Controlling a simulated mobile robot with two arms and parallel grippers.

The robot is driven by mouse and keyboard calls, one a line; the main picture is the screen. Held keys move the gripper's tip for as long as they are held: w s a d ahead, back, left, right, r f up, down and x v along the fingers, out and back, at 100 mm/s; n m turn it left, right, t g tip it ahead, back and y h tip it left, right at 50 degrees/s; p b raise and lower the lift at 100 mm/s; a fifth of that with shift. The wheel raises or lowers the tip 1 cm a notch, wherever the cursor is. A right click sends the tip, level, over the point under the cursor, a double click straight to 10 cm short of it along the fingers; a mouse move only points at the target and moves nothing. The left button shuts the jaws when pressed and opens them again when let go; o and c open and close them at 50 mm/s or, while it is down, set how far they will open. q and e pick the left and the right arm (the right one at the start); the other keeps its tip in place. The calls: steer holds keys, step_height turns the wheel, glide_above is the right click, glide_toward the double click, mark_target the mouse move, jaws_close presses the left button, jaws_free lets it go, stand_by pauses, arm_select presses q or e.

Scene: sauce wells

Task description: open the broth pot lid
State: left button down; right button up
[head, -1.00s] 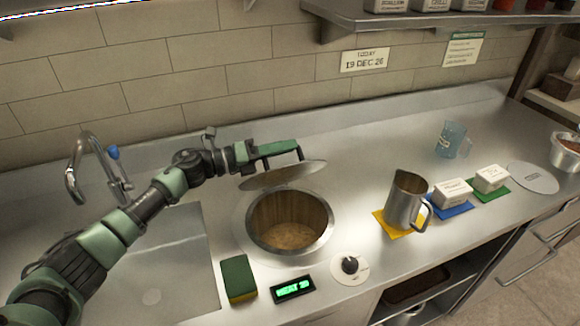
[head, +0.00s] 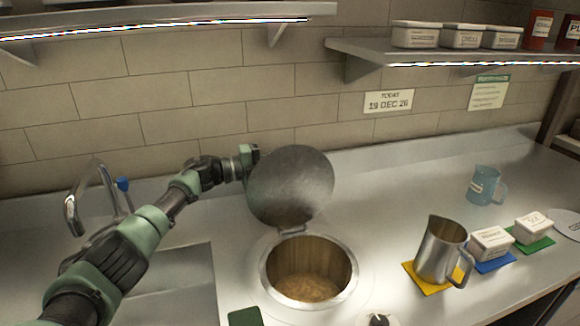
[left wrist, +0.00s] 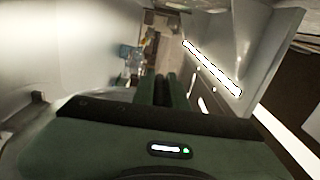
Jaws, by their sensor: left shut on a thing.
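The broth pot (head: 310,274) is a round steel well set into the counter, with light brown broth inside. Its round metal lid (head: 290,186) stands steeply raised on a hinge at the well's back rim, and the opening is uncovered. My left arm reaches in from the left. Its gripper is behind the lid in the head view, with only a green part showing at the lid's left edge. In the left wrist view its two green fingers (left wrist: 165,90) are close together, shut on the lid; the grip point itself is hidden.
A steel pitcher (head: 441,250) stands on a yellow mat at the right. White tubs (head: 490,242) and a blue clear jug (head: 485,186) are farther right. A faucet (head: 88,200) and sink are at the left. A shelf (head: 450,55) hangs above the counter.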

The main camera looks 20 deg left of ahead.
mark_target(259, 166)
arm_select(q)
steer(key=shift+w+a+f, duration=0.1)
steer(key=shift+w+f, duration=0.1)
steer(key=shift+w, duration=0.05)
stand_by(0.3)
steer(key=c, duration=1.5)
jaws_free()
steer(key=shift+o, duration=0.2)
steer(key=shift+a, duration=0.1)
steer(key=b+v, duration=0.1)
steer(key=v, duration=0.6)
steer(key=shift+s+a+b, duration=0.2)
steer(key=shift+a+b, duration=0.1)
steer(key=shift+b, duration=0.05)
